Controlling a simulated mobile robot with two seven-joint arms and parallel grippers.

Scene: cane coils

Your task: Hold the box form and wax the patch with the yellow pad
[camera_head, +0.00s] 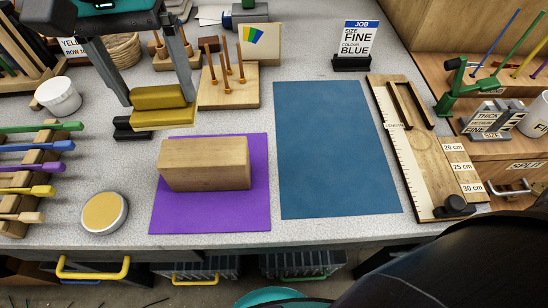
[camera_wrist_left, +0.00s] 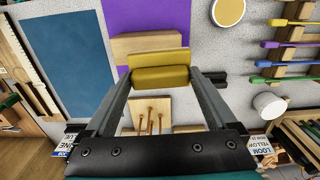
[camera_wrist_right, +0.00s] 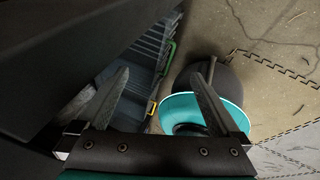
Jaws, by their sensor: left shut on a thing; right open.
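The wooden box form (camera_head: 204,163) lies on the purple mat (camera_head: 210,220) at the front of the bench. My left gripper (camera_head: 160,97) is shut on the yellow pad (camera_head: 160,108), above the bench behind the box form. The left wrist view shows the pad (camera_wrist_left: 160,78) between the two fingers, with the box form (camera_wrist_left: 140,43) just beyond it. I cannot tell a separate patch on the box form. A round tin with a tan top (camera_head: 104,213) stands left of the mat. My right gripper (camera_wrist_right: 165,95) is open and empty, low over the floor, away from the box form.
A blue mat (camera_head: 335,150) lies bare right of the purple one. A peg board (camera_head: 228,90) stands behind the purple mat. A rack of coloured-handled tools (camera_head: 40,165) is at the left. A ruler board (camera_head: 425,150) lies at the right. A teal-rimmed bucket (camera_wrist_right: 225,105) stands below my right gripper.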

